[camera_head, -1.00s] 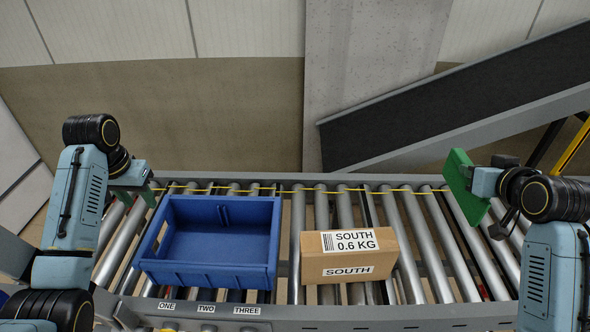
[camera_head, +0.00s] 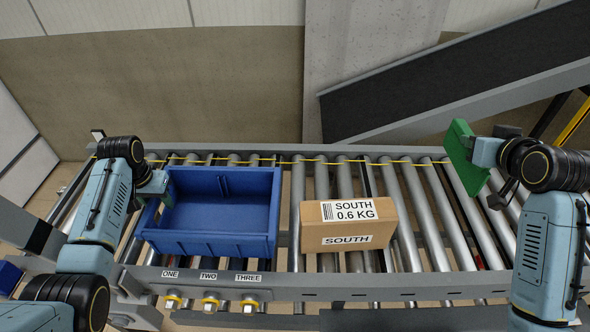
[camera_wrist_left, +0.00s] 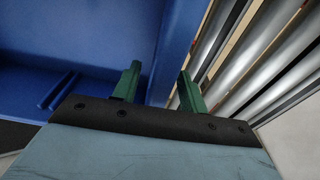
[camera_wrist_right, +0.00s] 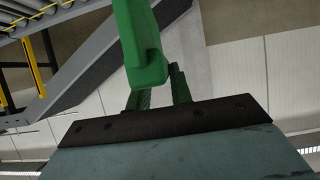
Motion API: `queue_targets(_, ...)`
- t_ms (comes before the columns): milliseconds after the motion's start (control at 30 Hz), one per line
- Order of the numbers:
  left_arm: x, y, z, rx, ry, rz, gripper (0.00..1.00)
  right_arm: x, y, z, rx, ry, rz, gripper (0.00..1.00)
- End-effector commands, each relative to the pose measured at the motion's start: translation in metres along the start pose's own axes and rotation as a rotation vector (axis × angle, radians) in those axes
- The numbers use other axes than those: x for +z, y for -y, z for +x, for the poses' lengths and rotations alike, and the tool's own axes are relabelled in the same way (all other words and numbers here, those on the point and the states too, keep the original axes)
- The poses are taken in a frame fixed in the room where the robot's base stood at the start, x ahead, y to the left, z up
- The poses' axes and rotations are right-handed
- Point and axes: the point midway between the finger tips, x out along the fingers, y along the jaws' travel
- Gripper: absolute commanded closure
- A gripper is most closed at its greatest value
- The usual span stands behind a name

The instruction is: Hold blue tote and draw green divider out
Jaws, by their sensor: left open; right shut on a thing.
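The blue tote (camera_head: 216,244) stands empty on the rollers in the left half of the head view; its side also shows in the left wrist view (camera_wrist_left: 100,28). My left gripper (camera_head: 160,190) is open at the tote's left wall. In the left wrist view its green fingers (camera_wrist_left: 160,78) are apart, one over the tote's inside and one over the rollers outside, with the wall between them. My right gripper (camera_head: 474,151) is shut on the green divider (camera_head: 462,160), a flat panel held above the rollers at the right, clear of the tote. The divider also shows in the right wrist view (camera_wrist_right: 140,45).
A cardboard box (camera_head: 346,236) marked SOUTH 0.6 KG stands on the roller conveyor (camera_head: 440,225) right of the tote. A dark sloping belt (camera_head: 450,85) lies behind. Labels ONE, TWO, THREE (camera_head: 208,275) sit on the front rail. Rollers between box and divider are clear.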

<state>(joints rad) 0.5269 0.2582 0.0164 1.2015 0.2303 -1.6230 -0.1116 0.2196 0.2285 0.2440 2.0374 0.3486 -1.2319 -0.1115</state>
Motion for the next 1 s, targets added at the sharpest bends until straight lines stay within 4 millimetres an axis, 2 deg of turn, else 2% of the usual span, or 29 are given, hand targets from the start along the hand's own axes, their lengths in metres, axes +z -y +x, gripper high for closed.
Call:
queue_targets(233, -0.0003, -0.0002, 0.0006, 0.0, -0.001, 0.001, 0.57, -0.0004, 0.0, -0.0001, 0.0, -0.001, 0.0, 1.0)
queue_targets(567, -0.0003, -0.0003, 0.0003, 0.001, -0.001, 0.001, 0.99, -0.0004, 0.0, -0.0001, 0.0, -0.001, 0.0, 1.0)
queue_targets(1000, -0.0004, -0.0002, 0.0001, 0.001, -0.001, 0.0, 1.0, -0.0004, 0.0, -0.0001, 0.0, -0.001, 0.0, 1.0)
